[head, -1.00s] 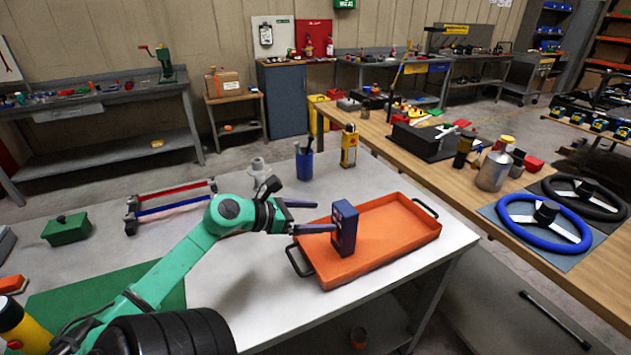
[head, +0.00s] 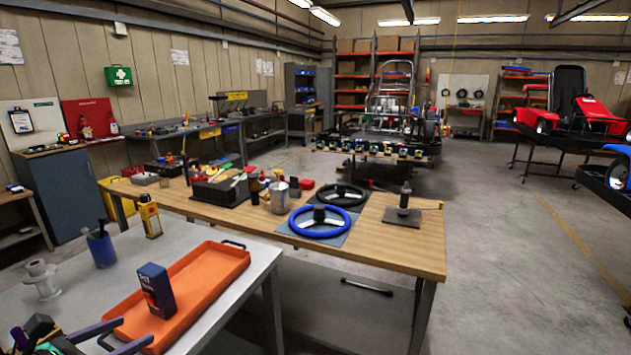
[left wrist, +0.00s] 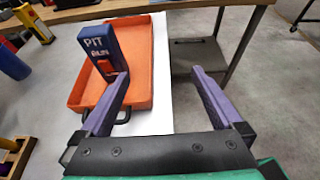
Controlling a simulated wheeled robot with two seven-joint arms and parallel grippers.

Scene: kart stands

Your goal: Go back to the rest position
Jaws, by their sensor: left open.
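My left gripper (head: 136,331) is at the lower left of the head view, its two purple fingers spread apart with nothing between them. In the left wrist view the open fingers (left wrist: 159,72) point toward the tray. A dark blue box (head: 157,290) stands upright in the orange tray (head: 217,272). The box also shows in the left wrist view (left wrist: 97,42), with "PIT" lettering and a red patch, just beyond the left finger's tip. I cannot tell whether that finger touches it. My right gripper is not in view.
A wooden bench (head: 385,244) behind holds steering wheels (head: 320,221). Open floor (head: 520,260) lies to the right.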

